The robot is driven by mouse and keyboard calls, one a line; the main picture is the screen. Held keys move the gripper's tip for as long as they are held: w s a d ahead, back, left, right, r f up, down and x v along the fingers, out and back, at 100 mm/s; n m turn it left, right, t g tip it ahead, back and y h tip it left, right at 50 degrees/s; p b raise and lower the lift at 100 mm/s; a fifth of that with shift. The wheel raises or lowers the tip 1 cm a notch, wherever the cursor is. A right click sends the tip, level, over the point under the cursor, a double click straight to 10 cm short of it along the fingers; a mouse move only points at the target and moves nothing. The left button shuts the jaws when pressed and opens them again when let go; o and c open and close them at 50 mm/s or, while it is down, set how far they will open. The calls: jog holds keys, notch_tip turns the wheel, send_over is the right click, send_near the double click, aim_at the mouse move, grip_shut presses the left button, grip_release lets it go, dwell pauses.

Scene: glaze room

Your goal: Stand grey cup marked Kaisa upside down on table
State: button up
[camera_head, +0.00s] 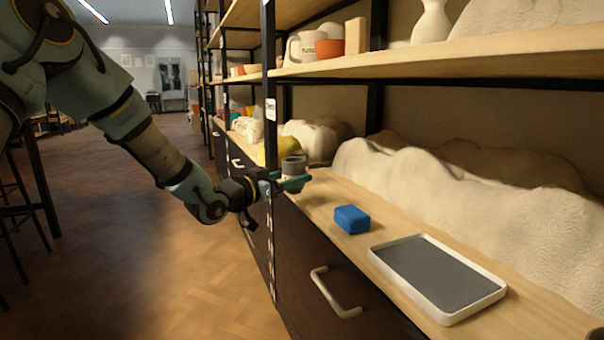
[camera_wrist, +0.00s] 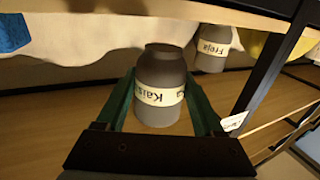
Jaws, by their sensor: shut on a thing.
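My gripper (camera_head: 293,180) is shut on a grey cup (camera_head: 293,165) near the far left end of the wooden counter. In the wrist view the cup (camera_wrist: 160,80) sits between the two green fingers (camera_wrist: 162,108). Whether the cup touches the counter I cannot tell. The table surface here is the counter top (camera_head: 320,200).
Another grey cup marked Freja (camera_wrist: 213,48) stands close by in the wrist view. A blue block (camera_head: 352,219) and a white-rimmed tray (camera_head: 436,277) lie on the counter. Lumpy white bags (camera_head: 460,200) fill its back. A shelf (camera_head: 480,60) hangs above; an upright post (camera_head: 270,130) is near my gripper.

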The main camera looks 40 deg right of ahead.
jog(key=shift+a+p, duration=0.5)
jog(key=shift+a, duration=2.85)
